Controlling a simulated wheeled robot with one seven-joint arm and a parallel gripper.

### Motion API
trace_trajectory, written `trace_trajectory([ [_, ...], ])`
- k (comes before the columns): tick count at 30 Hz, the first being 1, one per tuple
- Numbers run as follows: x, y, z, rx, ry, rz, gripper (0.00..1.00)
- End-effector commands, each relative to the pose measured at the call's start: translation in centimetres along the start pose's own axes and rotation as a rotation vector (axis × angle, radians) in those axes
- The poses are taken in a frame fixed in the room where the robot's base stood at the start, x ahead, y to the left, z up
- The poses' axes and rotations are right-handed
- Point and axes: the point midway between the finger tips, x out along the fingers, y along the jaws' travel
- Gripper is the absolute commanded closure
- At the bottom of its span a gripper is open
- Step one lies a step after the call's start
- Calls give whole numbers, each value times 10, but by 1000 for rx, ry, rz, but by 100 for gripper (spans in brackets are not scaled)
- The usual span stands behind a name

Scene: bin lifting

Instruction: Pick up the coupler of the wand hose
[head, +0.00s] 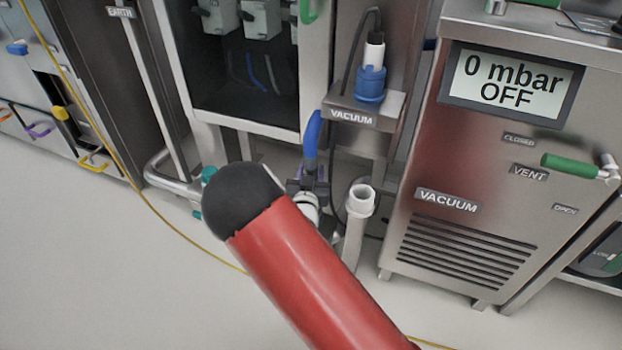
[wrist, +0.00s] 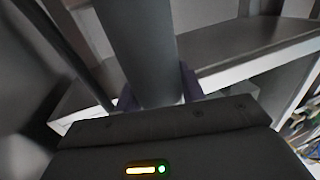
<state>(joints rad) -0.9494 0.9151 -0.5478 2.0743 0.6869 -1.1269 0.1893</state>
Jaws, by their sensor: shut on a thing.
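My gripper (head: 308,183), with purple fingertips, shows low in front of the open cabinet in the head view, partly hidden by my red arm. A blue, hose-like piece (head: 312,135) rises upright from between its fingers, and I take it for the coupler end of the wand hose. In the wrist view my gripper (wrist: 158,95) is shut on a thick grey-looking cylinder (wrist: 140,45) that runs up out of the picture. Its colour is dull there, and its far end is out of view.
A bracket labelled VACUUM (head: 350,112) holds a blue-and-white plug (head: 371,82) with a black cable. A white open-topped tube (head: 360,203) stands right of my gripper. The steel vacuum unit (head: 470,225) reads 0 mbar OFF. A yellow cable (head: 113,157) crosses clear floor at left.

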Motion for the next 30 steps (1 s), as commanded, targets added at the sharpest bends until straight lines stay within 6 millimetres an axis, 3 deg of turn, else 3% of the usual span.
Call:
trace_trajectory([
  [6,0,0,-42,4,4,1,92],
  [8,-4,0,-46,2,0,-1,92],
  [14,-51,-1,-43,0,-1,-2,92],
  [21,-121,-1,-43,-1,-1,-4,92],
  [30,-171,0,-42,0,-1,-1,92],
])
